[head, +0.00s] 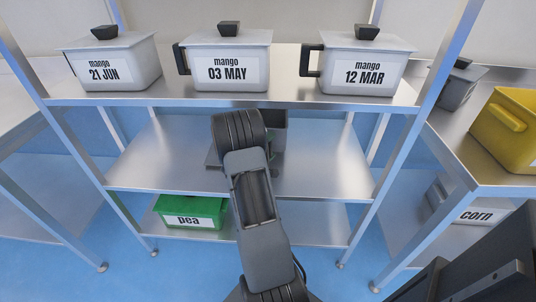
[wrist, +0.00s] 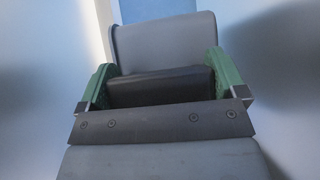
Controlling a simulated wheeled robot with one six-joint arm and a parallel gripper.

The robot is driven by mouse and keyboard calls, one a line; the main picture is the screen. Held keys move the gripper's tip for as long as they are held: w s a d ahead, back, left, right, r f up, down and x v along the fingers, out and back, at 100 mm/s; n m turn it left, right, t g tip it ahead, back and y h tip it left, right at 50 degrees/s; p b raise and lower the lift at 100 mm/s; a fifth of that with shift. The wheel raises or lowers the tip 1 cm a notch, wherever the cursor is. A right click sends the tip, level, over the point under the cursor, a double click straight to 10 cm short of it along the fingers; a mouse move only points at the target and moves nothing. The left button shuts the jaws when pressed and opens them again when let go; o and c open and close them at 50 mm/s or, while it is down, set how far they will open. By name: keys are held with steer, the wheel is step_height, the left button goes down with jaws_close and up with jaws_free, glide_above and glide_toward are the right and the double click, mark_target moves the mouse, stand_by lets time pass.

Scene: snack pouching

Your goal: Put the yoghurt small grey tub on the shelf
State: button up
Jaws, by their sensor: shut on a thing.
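A grey tub (wrist: 165,42) fills the middle of the wrist view, its dark handle between the green fingers of my gripper (wrist: 160,88). My gripper is shut on this handle. In the head view my arm reaches to the middle board of the metal shelf (head: 325,160). A grey piece of the held tub (head: 274,119) shows behind the arm, above that board. Its label is hidden, so I cannot read yoghurt on it. I cannot tell whether its base touches the board.
Three grey mango tubs (head: 228,70) stand on the top board. A green pea tub (head: 190,211) is on the bottom board. At the right are a yellow tub (head: 510,125), a dark grey tub (head: 456,88) and a corn tub (head: 470,210). The middle board is clear on both sides.

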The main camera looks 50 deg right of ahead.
steer(key=shift+w+f, duration=0.15)
steer(key=shift+f, duration=0.5)
steer(key=shift+w+f, duration=0.15)
steer(key=shift+f, duration=1)
steer(key=shift+b, duration=0.35)
steer(key=shift+f, duration=0.2)
steer(key=o, duration=0.8)
steer(key=shift+r, duration=0.1)
